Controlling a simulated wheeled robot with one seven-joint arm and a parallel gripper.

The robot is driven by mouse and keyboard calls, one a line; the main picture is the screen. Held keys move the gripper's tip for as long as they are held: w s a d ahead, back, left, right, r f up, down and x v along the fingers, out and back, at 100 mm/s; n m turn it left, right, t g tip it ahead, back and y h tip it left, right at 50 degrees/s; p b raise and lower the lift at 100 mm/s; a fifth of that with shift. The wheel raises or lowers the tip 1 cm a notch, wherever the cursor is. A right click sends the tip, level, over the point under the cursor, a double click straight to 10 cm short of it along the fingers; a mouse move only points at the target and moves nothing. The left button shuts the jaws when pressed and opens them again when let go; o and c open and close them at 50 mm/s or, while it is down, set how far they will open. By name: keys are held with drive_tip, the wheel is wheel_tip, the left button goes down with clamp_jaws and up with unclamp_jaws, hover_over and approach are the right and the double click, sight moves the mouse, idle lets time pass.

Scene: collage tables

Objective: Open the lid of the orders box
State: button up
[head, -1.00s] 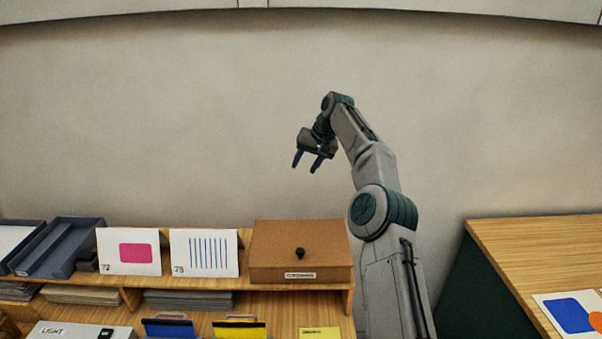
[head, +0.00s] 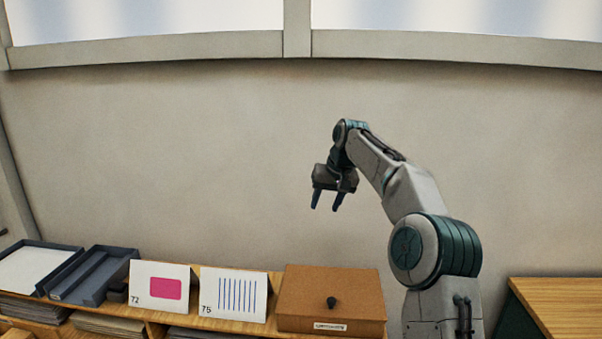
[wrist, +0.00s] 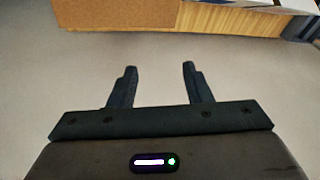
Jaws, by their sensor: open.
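The label's text is too small to read surely. It stands at the right end of the wooden shelf. My gripper (head: 327,208) is open and empty, in the air above the box, with its fingers pointing down. In the wrist view my gripper (wrist: 159,70) shows two spread dark fingers with nothing between them. A brown surface (wrist: 110,14), likely the box, shows at the top of that view; the knob is not seen there.
Two cards, one with a pink block (head: 163,288) and one with blue stripes (head: 235,295), stand left of the box. Dark trays (head: 92,275) lie farther left. A wooden table (head: 560,300) is at the right. A wall rises behind.

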drive_tip(key=s+h+b, duration=0.3)
drive_tip(key=s, duration=1.7)
drive_tip(key=s+d+f+b, duration=0.1)
drive_tip(key=s+d+f, duration=0.1)
drive_tip(key=s+f, duration=0.45)
drive_tip(key=s+d+f+m, duration=0.1)
drive_tip(key=s+d+f, duration=0.2)
drive_tip(key=s, duration=0.6)
drive_tip(key=s+d+f+b, duration=0.15)
drive_tip(key=s+f, duration=0.25)
drive_tip(key=s, duration=0.4)
drive_tip(key=n+t+y+b, duration=0.3)
drive_tip(key=t+y+b, duration=0.2)
drive_tip(key=t+b, duration=1.15)
approach(333, 303)
drive_tip(key=w+a, duration=0.1)
drive_tip(key=w, duration=0.2)
drive_tip(key=w+r+g+b, duration=0.1)
drive_tip(key=w, duration=0.3)
drive_tip(key=w+a+g, duration=0.1)
drive_tip(key=w, duration=0.2)
drive_tip(key=shift+w+a+r+b, duration=0.3)
drive_tip(key=shift+w+r+b, duration=0.1)
